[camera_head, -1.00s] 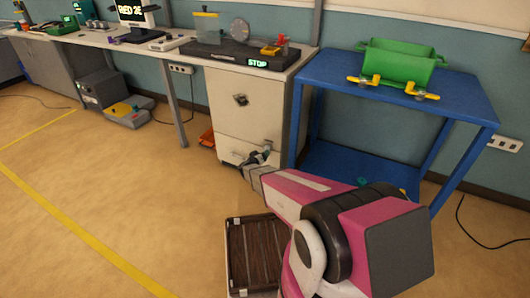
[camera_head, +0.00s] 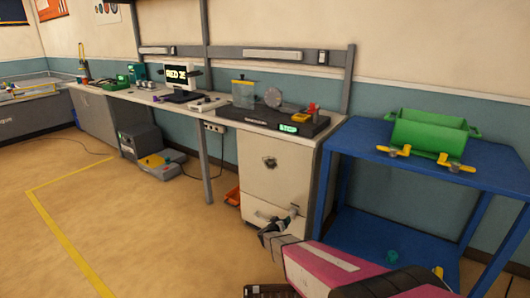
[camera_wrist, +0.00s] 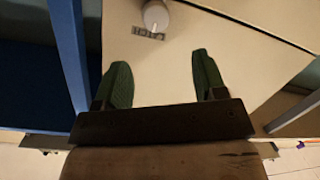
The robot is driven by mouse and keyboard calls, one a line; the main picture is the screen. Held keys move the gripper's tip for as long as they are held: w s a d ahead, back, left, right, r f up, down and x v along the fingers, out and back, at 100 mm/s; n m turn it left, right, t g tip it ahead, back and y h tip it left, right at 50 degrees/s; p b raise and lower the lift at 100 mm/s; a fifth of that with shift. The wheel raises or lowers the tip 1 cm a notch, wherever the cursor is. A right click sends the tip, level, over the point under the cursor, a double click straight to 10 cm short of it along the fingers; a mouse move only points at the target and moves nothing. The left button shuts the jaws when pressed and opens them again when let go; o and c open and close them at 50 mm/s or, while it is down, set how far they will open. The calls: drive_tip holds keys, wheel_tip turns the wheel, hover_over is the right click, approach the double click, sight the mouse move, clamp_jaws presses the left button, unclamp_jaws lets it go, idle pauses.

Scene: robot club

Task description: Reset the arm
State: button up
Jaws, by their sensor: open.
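My gripper (camera_head: 270,232) is in front of the lower part of the white cabinet (camera_head: 268,185), with my pink arm reaching in from the bottom right. In the wrist view, its two dark green fingers (camera_wrist: 161,72) are spread apart with nothing between them. They face a plain pale panel (camera_wrist: 150,65) of the cabinet. A round light-grey knob (camera_wrist: 156,14) and a small label (camera_wrist: 149,33) on it lie beyond the fingertips. I cannot tell whether any finger touches the cabinet.
A blue cart (camera_head: 400,165) with a green bin (camera_head: 430,135) and yellow clamps stands close on the right. The long workbench (camera_head: 150,97) runs left of the cabinet. An orange object (camera_head: 233,196) lies beside the cabinet. The floor (camera_head: 140,225) at left is open, with yellow tape.

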drive_tip(key=s+a+r+n+g+y, duration=0.1)
drive_tip(key=s+a+r+n+y, duration=0.1)
drive_tip(key=r+y, duration=0.4)
drive_tip(key=s+a+r+n+g+y, duration=0.1)
drive_tip(key=s+a+r+n+y, duration=0.15)
drive_tip(key=r+y, duration=0.3)
drive_tip(key=s+d+r+m+g, duration=0.1)
drive_tip(key=s+d+r+g, duration=0.2)
drive_tip(key=s, duration=0.5)
drive_tip(key=s+d+r+m+g+h, duration=0.1)
drive_tip(key=s+d+r+g, duration=0.2)
drive_tip(key=s, duration=0.5)
drive_tip(key=s+d+r+m+g+h, duration=0.1)
drive_tip(key=s+d+r+g, duration=0.2)
drive_tip(key=s, duration=0.6)
drive_tip(key=shift+d+r+g, duration=0.4)
drive_tip(key=shift+d+g, duration=0.3)
drive_tip(key=shift+g, duration=0.4)
drive_tip(key=shift+h, duration=0.25)
